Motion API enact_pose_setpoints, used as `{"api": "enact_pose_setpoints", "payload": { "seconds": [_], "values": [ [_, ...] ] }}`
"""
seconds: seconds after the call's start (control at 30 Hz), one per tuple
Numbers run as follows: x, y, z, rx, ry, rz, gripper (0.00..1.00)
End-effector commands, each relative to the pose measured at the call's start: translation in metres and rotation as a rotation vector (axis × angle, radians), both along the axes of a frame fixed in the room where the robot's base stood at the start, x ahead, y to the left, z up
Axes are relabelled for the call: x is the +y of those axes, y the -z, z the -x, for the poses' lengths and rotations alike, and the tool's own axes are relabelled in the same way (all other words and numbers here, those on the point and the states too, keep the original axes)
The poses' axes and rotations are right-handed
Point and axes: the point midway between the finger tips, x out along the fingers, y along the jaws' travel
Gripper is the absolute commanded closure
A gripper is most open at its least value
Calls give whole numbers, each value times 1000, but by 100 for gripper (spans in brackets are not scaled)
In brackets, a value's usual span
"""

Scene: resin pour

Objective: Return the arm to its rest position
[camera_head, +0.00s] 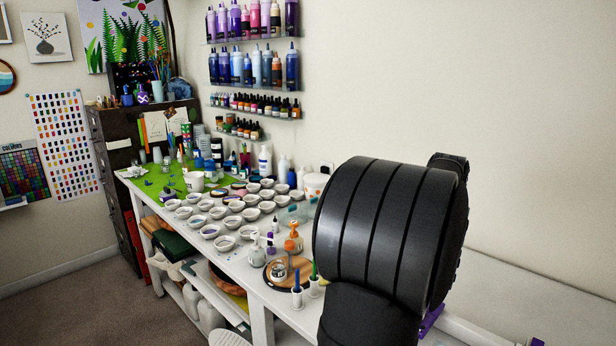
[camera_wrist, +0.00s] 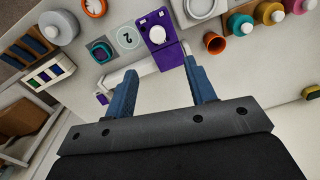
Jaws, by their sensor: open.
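My gripper (camera_wrist: 163,92) shows in the wrist view with its two blue fingers spread apart and nothing between them. Beyond the fingertips is a purple block-like holder (camera_wrist: 171,60) with a round white knob or cap, on a white surface. My dark arm link fills the right of the head view and hides the bench behind it. The gripper itself is not visible in the head view.
A white bench (camera_head: 262,295) holds several small white cups, bottles and a round wooden board (camera_head: 300,270). In the wrist view, an orange cup (camera_wrist: 214,43) and several colored bottles stand at the upper right. Wall shelves (camera_head: 255,88) hold bottles. The wall at right is bare.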

Motion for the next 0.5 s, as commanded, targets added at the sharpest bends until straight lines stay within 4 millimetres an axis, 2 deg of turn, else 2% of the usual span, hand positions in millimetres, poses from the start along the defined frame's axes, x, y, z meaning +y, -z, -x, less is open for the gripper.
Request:
{"api": "enact_pose_setpoints", "payload": {
  "seconds": [0.1, 0.5],
  "values": [
    [1, 26, 0, 5, 0, -3, 50],
    [2, 103, -1, 5, 0, -2, 50]
  ]
}}
